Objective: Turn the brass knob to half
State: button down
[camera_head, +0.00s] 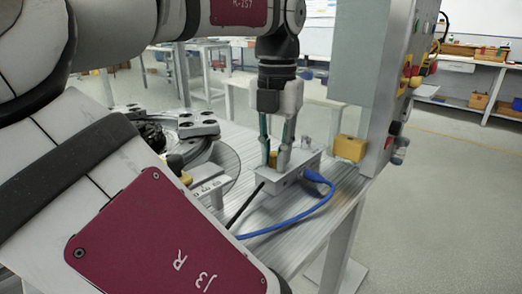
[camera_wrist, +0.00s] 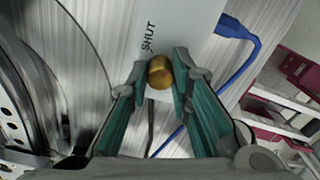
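The brass knob (camera_wrist: 160,72) sits on a pale metal box (camera_wrist: 185,28) marked "SHUT" beside it in the wrist view. My gripper (camera_wrist: 160,80) has one green-padded finger on each side of the knob, and both fingertips appear to touch it. In the head view, my gripper (camera_head: 275,160) points straight down onto the box (camera_head: 290,180), with a bit of the knob (camera_head: 273,159) showing between the fingers. The knob's pointer or mark, if any, cannot be made out.
A blue cable (camera_head: 310,208) and a black cable (camera_head: 243,206) run from the box across the slatted table (camera_head: 325,215). A round ring track (camera_head: 215,165) lies to the left. A grey cabinet with buttons (camera_head: 385,90) and a yellow block (camera_head: 350,148) stand close on the right.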

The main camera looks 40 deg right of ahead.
aim_at(275, 153)
jog(key=shift+r+m+p, duration=0.15)
jog(key=shift+m+p, duration=0.25)
jog(key=shift+p, duration=0.35)
jog(key=m+p, duration=0.1)
jog(key=p, duration=0.1)
jog(key=shift+m+p, duration=0.3)
jog(key=m+p, duration=0.3)
jog(key=shift+m+p, duration=0.3)
jog(key=c, duration=1.4)
grip_release()
jog(key=shift+c, duration=0.2)
jog(key=shift+r, duration=3.6)
